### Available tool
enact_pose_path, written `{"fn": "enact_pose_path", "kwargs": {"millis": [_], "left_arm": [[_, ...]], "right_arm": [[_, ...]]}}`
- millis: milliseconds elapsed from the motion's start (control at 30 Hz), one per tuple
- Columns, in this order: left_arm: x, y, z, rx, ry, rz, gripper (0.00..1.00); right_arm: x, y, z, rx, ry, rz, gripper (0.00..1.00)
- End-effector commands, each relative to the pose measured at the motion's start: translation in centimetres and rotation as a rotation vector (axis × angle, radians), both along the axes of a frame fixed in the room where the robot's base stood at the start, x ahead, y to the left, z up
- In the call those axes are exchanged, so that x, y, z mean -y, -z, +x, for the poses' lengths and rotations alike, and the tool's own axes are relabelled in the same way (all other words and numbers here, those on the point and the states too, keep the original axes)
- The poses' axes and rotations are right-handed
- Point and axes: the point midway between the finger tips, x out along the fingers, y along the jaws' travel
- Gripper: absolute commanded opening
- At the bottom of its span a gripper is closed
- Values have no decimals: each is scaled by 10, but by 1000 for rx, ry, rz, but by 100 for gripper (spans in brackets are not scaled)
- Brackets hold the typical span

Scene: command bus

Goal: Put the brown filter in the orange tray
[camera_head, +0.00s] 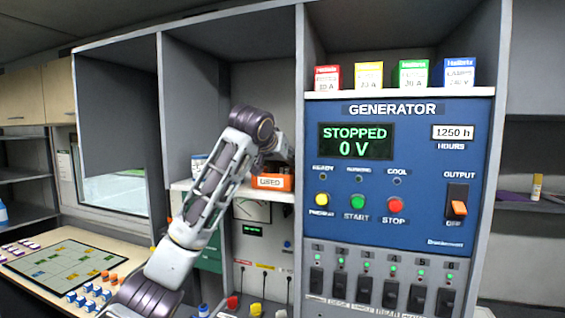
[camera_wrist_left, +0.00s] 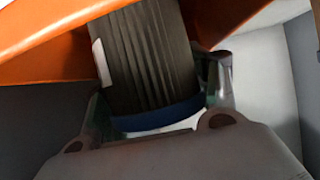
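The orange tray (camera_head: 270,182), labelled USED, stands on the shelf of the middle compartment. Its orange walls (camera_wrist_left: 45,45) fill the top of the left wrist view. The brown filter (camera_wrist_left: 150,60) is dark and pleated, with a blue rim at the end nearest my wrist. My left gripper (camera_wrist_left: 160,92) has its fingers on both sides of the filter, close against it. The filter's far end overlaps the tray; I cannot tell whether it touches the bottom. In the head view my left wrist is at the tray, and the filter is hidden. My right gripper is not in view.
A small white and blue item (camera_head: 198,164) stands on the shelf left of the tray. The compartment's grey side walls are close by. The blue generator panel (camera_head: 400,175) is to the right, with several coloured boxes above it. A desk with a board (camera_head: 65,268) is lower left.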

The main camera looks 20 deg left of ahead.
Motion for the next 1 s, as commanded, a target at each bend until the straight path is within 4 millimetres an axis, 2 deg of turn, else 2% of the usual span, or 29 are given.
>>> {"fn": "enact_pose_path", "kwargs": {"millis": [33,100,133,433,667,1000], "left_arm": [[0,0,0,0,0,0,70],[0,0,0,0,0,0,79],[0,0,0,0,0,0,79],[0,-2,0,1,0,0,79],[0,-15,0,2,0,-1,79],[-2,-32,-39,4,1,-1,79]], "right_arm": [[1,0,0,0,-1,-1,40],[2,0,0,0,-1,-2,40],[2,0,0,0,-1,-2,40],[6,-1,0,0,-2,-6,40],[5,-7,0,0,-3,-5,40],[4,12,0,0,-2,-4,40]]}}
